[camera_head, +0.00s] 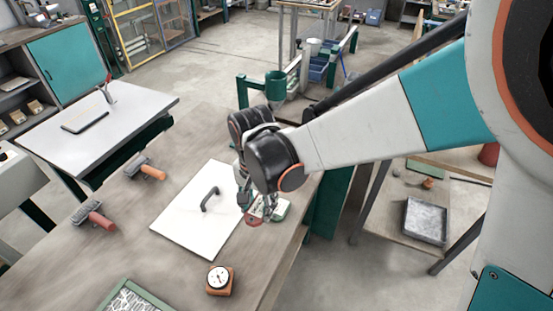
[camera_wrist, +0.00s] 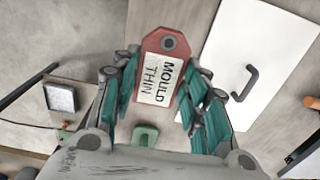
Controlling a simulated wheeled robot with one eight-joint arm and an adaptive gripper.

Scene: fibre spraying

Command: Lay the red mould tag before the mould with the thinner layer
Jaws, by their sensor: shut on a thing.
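My gripper (camera_head: 257,205) is shut on the red mould tag (camera_wrist: 170,43), which also shows in the head view (camera_head: 253,220). In the wrist view the tag sits between my gripper's fingers (camera_wrist: 160,85), and its white label reads "MOULD THIN". In the head view the tag is low near the bench's right edge, just right of a white panel (camera_head: 185,222) with a dark handle; I cannot tell whether it touches the bench. A green-framed piece with white fibre (camera_head: 137,298) is cut off at the bottom. I cannot make out which things are the moulds or their layer thickness.
A small green object (camera_head: 281,210) is beside my gripper. A dial gauge (camera_head: 219,280) stands at the bench's front, with two rollers (camera_head: 152,169) (camera_head: 96,217) at the left. A grey tray (camera_head: 426,221) is on a lower bench at right. Bare wood (camera_head: 150,262) lies front left.

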